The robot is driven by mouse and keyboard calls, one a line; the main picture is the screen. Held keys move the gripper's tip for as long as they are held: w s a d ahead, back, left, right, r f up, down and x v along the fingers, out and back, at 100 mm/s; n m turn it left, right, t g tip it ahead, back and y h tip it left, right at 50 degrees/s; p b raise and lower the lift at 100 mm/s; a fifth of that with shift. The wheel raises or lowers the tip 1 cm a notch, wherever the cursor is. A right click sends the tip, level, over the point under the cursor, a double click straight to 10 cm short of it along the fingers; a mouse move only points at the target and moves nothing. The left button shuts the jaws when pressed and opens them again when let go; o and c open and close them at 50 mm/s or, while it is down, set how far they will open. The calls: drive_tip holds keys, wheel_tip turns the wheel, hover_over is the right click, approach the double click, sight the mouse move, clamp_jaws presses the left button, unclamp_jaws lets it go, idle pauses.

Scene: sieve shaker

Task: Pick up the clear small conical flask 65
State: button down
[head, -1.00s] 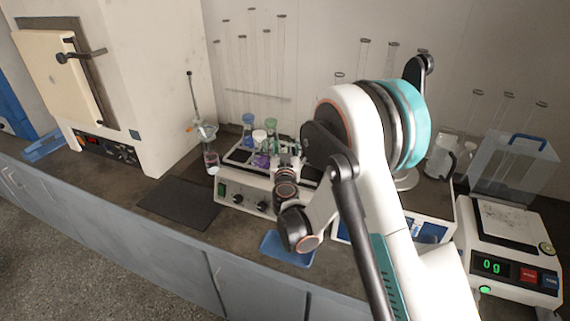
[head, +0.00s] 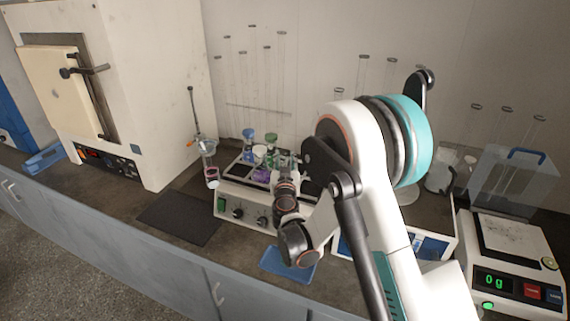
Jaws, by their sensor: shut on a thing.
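My gripper (head: 284,165) is at the right side of the platform shaker (head: 232,198), seen from behind past my wrist. It is shut on a clear glass piece, which seems to be the small conical flask; my wrist and fingers hide most of it. I cannot tell whether it is lifted clear of the platform. Beside it on the shaker stand a blue-capped vessel (head: 249,137), a white-capped one (head: 259,152) and a green-capped one (head: 271,143). Purple liquid (head: 261,174) shows low among them.
A glass vessel with pink liquid and a tall rod (head: 210,165) stands left of the shaker, near a furnace with its door open (head: 62,95). A dark mat (head: 180,217) and a blue tray (head: 288,263) lie in front. A balance reading 0 g (head: 510,265) stands right.

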wheel_tip(320, 180, up, 24)
drive_tip(key=p, duration=0.7)
drive_tip(key=shift+r, duration=0.25)
idle(0.8)
idle(0.3)
